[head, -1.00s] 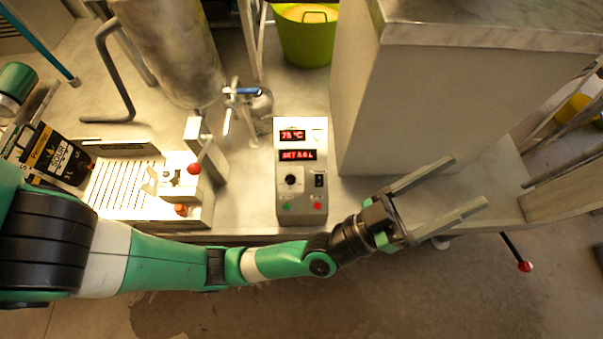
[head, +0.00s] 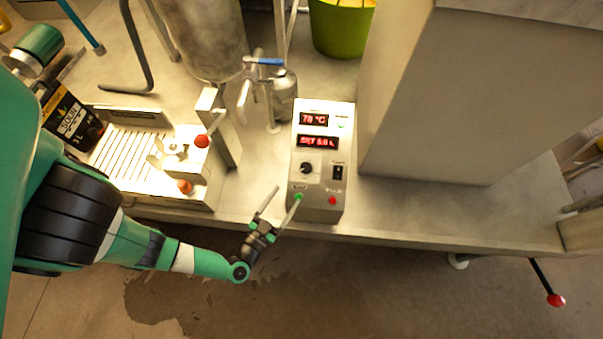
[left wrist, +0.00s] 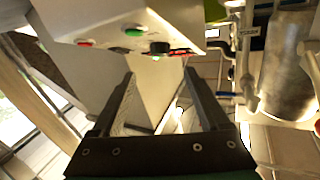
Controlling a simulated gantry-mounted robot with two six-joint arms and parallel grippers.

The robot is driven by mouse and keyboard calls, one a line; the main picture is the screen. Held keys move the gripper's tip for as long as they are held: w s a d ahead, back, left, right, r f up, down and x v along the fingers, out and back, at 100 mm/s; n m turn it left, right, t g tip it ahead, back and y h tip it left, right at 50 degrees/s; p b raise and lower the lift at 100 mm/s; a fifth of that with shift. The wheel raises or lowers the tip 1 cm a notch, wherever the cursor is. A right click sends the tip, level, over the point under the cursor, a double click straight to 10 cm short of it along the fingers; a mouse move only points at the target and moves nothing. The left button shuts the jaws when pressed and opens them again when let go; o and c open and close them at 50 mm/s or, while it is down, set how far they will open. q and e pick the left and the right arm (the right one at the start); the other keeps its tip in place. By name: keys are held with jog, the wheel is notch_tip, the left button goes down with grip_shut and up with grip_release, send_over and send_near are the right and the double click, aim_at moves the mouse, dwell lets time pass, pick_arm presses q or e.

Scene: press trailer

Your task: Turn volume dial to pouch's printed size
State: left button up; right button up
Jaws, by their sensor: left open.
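The control box (head: 322,185) stands near the bench's front edge in the head view. Its black dial (head: 306,168) sits below the red volume display (head: 318,141), which reads SET and a litre figure too blurred to be sure of. My left gripper (head: 282,195) is open and empty, in front of the box's lower left. In the left wrist view the dial (left wrist: 158,47) shows beyond the open fingers (left wrist: 158,75), apart from them. My right gripper is out of view.
A green button (head: 299,197) and a red button (head: 333,200) sit below the dial, with a black switch (head: 338,172) to its right. A red-knobbed fixture (head: 201,141) and steel tank (head: 203,40) stand left. The bench right of the box is clear.

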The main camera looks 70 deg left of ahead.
aim_at(304, 171)
pick_arm(q)
jog(key=b+x, duration=0.2)
jog(key=x, duration=0.8)
jog(key=shift+a, duration=0.1)
jog(key=shift+w, duration=0.1)
grip_shut()
